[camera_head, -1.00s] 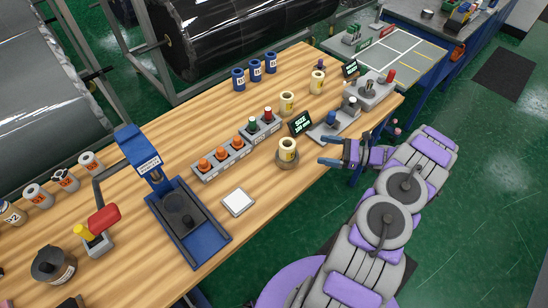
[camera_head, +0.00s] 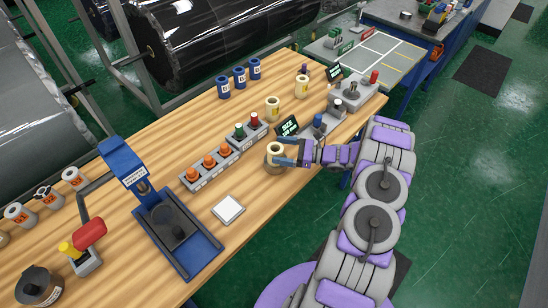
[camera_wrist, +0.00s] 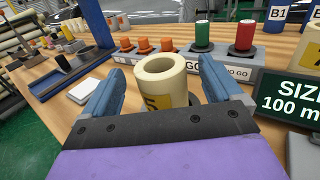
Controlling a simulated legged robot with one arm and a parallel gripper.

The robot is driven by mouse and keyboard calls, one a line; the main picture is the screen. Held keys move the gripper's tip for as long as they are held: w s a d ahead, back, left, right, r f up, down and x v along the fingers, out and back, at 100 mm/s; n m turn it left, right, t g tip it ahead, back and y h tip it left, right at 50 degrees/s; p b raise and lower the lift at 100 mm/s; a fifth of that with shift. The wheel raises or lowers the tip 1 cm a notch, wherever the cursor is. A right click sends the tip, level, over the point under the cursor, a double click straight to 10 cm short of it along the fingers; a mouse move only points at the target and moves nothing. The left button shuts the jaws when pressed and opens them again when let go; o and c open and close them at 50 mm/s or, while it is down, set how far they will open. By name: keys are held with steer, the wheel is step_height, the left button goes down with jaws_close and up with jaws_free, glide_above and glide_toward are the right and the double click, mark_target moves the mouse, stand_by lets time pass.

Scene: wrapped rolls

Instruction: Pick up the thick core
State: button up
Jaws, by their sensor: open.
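A cream core (camera_head: 273,148) with a thick wall stands upright on a round base at the near side of the table. In the wrist view the core (camera_wrist: 160,72) shows its open top and part of a yellow label. My gripper (camera_head: 279,152) is open, with one blue finger on each side of the core. In the wrist view the fingers (camera_wrist: 161,66) reach along its left and right, with a gap visible at the left. I cannot tell whether the right finger touches it. The core's lower part is hidden behind my gripper.
A size display (camera_head: 288,127) stands close behind my gripper. A grey gauge block with orange plugs (camera_head: 209,163) and one with green and red plugs (camera_head: 247,129) lie beyond the core. Two other cream cores (camera_head: 272,109) (camera_head: 302,87) stand farther back. A white pad (camera_head: 228,208) lies at the left.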

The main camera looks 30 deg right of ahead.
mark_target(271, 149)
steer(key=shift+w+a+f, duration=0.2)
steer(key=shift+w+a, duration=0.05)
steer(key=shift+w, duration=0.05)
steer(key=x, duration=0.4)
steer(key=shift+s+f+b, duration=0.1)
steer(key=shift+f+b, duration=0.1)
steer(key=shift+b, duration=0.2)
steer(key=shift+a+r, duration=0.1)
steer(key=shift+a, duration=0.2)
steer(key=shift+d, duration=0.45)
steer(key=c, duration=0.5)
steer(key=shift+a, duration=0.2)
steer(key=c, duration=0.6)
